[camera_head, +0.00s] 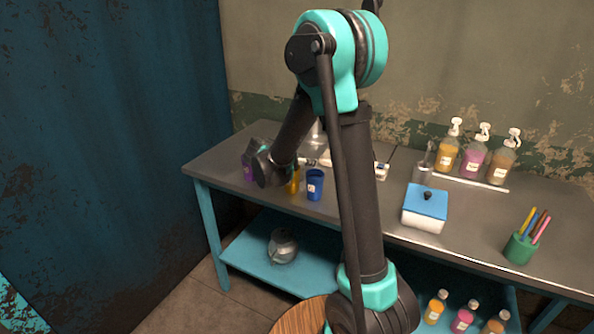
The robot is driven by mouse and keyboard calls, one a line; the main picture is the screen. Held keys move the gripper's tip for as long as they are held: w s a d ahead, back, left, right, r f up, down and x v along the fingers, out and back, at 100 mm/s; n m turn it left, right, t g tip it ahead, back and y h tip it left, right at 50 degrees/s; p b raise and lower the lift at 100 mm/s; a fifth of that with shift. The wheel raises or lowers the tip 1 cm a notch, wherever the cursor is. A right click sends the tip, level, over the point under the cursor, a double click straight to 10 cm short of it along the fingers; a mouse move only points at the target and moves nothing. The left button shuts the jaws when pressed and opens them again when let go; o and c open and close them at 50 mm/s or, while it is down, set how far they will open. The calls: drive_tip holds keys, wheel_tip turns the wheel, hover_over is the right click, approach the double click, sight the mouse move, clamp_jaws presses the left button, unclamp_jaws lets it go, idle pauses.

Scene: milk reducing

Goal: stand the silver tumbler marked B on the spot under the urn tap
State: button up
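My gripper (262,168) is at the left end of the table, close to a purple cup (248,172). Its fingers are too small and dark to tell open from shut, or whether they touch anything. A silvery body (315,138), perhaps the urn, stands at the back, mostly hidden behind my arm. A small tap-like part (308,161) shows low in front of it. The spot under it cannot be made out. I cannot make out a silver tumbler marked B; my arm covers part of this area.
A yellow cup (295,183) and a blue cup (315,185) stand near the table's (470,215) front edge. A blue-topped white box (425,208), a grey glassy vessel (422,172), pump bottles (473,161) and a green pencil cup (519,248) are to the right.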

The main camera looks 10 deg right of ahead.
drive_tip(key=c, duration=1.1)
drive_tip(key=shift+c, duration=0.7)
